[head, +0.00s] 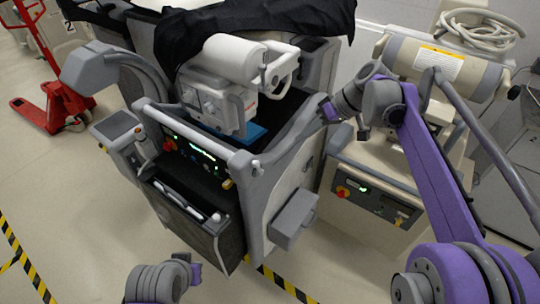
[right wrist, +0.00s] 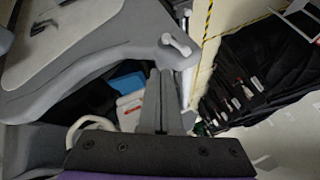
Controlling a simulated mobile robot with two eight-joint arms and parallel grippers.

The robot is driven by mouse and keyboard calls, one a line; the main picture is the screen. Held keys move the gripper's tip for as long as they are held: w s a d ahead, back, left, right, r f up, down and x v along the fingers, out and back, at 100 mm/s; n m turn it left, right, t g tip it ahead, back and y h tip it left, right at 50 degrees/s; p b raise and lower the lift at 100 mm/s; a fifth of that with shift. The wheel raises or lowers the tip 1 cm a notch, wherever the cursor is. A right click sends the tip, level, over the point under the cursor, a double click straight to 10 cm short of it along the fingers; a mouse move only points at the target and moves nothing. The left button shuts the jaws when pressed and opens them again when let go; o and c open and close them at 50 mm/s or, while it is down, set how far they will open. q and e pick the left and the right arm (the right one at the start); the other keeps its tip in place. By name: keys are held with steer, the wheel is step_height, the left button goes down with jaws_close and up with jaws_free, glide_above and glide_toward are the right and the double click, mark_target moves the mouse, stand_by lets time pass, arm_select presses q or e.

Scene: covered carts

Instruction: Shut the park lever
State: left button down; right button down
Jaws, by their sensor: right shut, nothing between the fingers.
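The front cart (head: 300,150) has a dark front panel with green lights, a red knob (head: 170,145) and a small yellow-tipped part (head: 227,184) near its right end. I cannot tell for sure which part is the park lever. My right gripper (head: 328,110) is shut and empty, near the cart's grey right side arm. In the right wrist view its closed fingers (right wrist: 165,100) point toward a white bar end (right wrist: 175,45) on the grey cart body, and contact cannot be told.
A white handle bar (head: 185,133) runs across the cart's front above an open black bin (head: 185,215). A second cart (head: 375,205) stands close on the right. A red pallet jack (head: 50,105) is at the left. Floor at the lower left is clear, with yellow-black tape (head: 25,260).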

steer(key=shift+f, duration=0.1)
glide_toward(258, 168)
steer(key=shift+w+a+f, duration=1.1)
steer(key=shift+a+f, duration=0.2)
steer(key=shift+f, duration=0.75)
arm_select(q)
steer(key=shift+w+r, duration=0.1)
steer(key=shift+r, duration=0.05)
